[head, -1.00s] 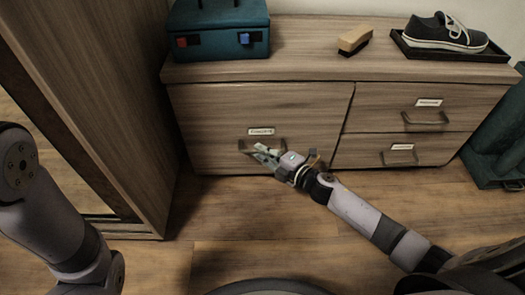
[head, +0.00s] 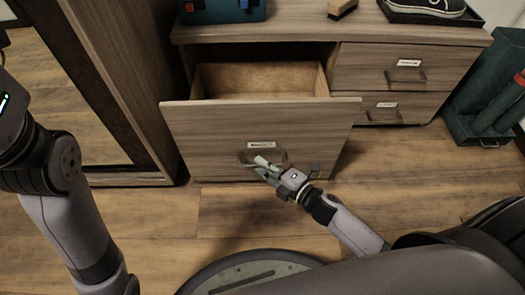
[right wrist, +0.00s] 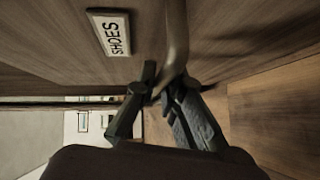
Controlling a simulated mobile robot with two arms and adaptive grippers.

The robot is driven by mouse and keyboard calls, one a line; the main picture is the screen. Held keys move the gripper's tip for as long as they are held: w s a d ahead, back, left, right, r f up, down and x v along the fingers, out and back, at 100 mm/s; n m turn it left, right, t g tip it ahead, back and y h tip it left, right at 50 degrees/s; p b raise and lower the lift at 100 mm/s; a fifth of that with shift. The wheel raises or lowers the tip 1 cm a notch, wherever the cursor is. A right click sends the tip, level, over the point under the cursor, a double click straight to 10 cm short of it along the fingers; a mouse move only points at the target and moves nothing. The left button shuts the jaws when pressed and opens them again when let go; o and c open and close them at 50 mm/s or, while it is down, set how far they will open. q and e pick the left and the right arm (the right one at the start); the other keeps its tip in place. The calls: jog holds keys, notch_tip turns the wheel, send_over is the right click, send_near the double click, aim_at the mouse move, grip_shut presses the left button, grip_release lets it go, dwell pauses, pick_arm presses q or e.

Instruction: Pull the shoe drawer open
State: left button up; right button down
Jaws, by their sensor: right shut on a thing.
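The shoe drawer (head: 215,140) is the large left drawer of the wooden cabinet, and it stands well out from the cabinet. Its inside (head: 262,78) shows bare wood and looks empty. The label (right wrist: 111,33) on its front reads SHOES in the right wrist view. My right gripper (head: 262,166) is at the handle on the drawer front, below the label. In the right wrist view the fingers (right wrist: 160,100) are closed around the curved bar handle (right wrist: 176,45). My left arm is at the left edge of the head view, and its gripper fingers are out of the picture.
Two smaller drawers (head: 378,68) on the right are shut. A brush (head: 342,9), a shoe on a tray (head: 428,18) and a teal case (head: 222,11) are on the cabinet top. A teal bin (head: 487,105) stands at right. A tall mirrored wardrobe (head: 115,70) stands close at left.

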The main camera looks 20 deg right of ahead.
jog(key=shift+s, duration=0.2)
jog(key=c, duration=1.7)
grip_release()
jog(key=v, duration=1.2)
jog(key=shift+a, duration=0.1)
